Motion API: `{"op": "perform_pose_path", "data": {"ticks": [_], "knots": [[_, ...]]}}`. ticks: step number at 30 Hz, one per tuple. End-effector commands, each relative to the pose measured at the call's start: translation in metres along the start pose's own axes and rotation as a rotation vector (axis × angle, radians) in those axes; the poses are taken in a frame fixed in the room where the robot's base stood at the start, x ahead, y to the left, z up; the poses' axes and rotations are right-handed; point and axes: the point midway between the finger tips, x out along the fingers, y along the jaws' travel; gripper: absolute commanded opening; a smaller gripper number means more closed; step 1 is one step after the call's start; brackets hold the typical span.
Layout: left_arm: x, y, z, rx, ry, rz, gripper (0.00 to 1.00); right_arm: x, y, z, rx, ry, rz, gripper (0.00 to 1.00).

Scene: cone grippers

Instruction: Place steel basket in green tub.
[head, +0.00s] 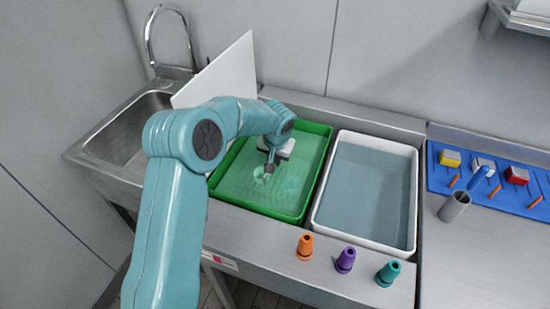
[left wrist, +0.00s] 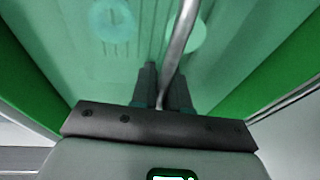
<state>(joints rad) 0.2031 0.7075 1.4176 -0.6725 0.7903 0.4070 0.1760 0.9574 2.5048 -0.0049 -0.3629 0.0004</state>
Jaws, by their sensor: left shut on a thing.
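The green tub (head: 318,178) stands left of the white tub on the steel counter, with greenish liquid in it. My left gripper (head: 270,168) is over the middle of the tub, pointing down. In the left wrist view its fingers (left wrist: 162,90) are shut on a bent steel rod, which looks like the handle of the steel basket (left wrist: 180,50). The basket's body is not clear; pale round shapes show in the liquid around there. The tub's green walls are on both sides in that view. My right gripper is not in view.
A white tub (head: 412,200) with grey-blue liquid is to the right. A metal cup (head: 454,207) and a blue mat (head: 500,188) are at the right; a sink (head: 125,135) at the left.

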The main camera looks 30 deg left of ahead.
Motion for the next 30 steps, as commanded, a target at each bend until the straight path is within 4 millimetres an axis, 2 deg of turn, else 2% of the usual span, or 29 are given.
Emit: {"op": "perform_pose_path", "data": {"ticks": [2,3,5,13,17,30], "knots": [[0.003,0.0,0.001,0.0,0.002,0.0,0.0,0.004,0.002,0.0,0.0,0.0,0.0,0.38],[0.003,0.0,0.001,0.0,0.0,0.0,0.24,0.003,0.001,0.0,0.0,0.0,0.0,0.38],[0.002,0.0,0.001,0.0,0.0,0.0,0.4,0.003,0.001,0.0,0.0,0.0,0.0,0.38],[0.001,0.0,0.0,0.0,0.0,0.0,0.4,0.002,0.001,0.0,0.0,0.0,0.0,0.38],[-0.007,0.0,-0.001,0.0,0.002,0.0,0.4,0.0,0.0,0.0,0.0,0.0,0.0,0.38],[-0.101,0.0,-0.001,0.0,0.003,-0.001,0.4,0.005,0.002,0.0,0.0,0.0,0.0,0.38]]}}
